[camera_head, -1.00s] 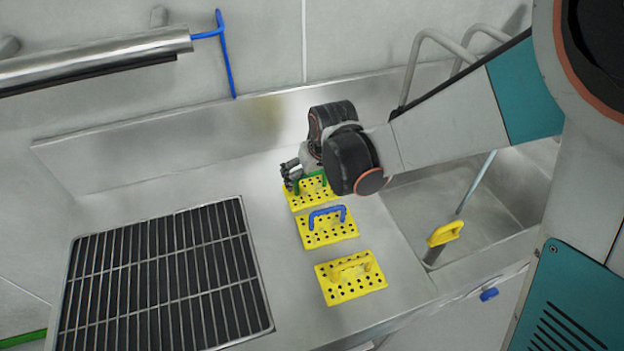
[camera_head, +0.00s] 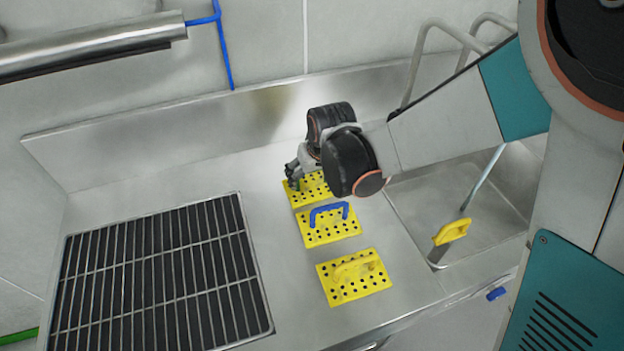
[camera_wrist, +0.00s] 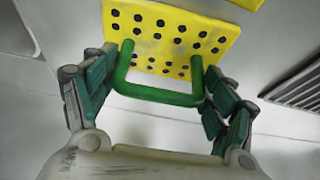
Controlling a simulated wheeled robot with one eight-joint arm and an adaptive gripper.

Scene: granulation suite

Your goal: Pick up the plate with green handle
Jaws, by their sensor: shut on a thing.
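The plate with the green handle is a yellow perforated plate, the farthest back of three plates in the head view (camera_head: 301,199). It fills the top of the wrist view (camera_wrist: 190,33). Its green handle (camera_wrist: 160,94) stands between the fingers of my gripper (camera_wrist: 158,88). The gripper is shut on the handle, with a finger against each side. In the head view my gripper (camera_head: 294,176) and wrist cover much of this plate and nearly all its handle. I cannot tell whether the plate is clear of the counter.
A yellow plate with a blue handle (camera_head: 331,231) lies just in front, and one with a yellow handle (camera_head: 352,285) lies nearer. A black grate (camera_head: 165,275) is at left. A sink (camera_head: 470,215) with a yellow-handled tool (camera_head: 452,232) is at right. A steel backsplash (camera_head: 200,130) runs behind.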

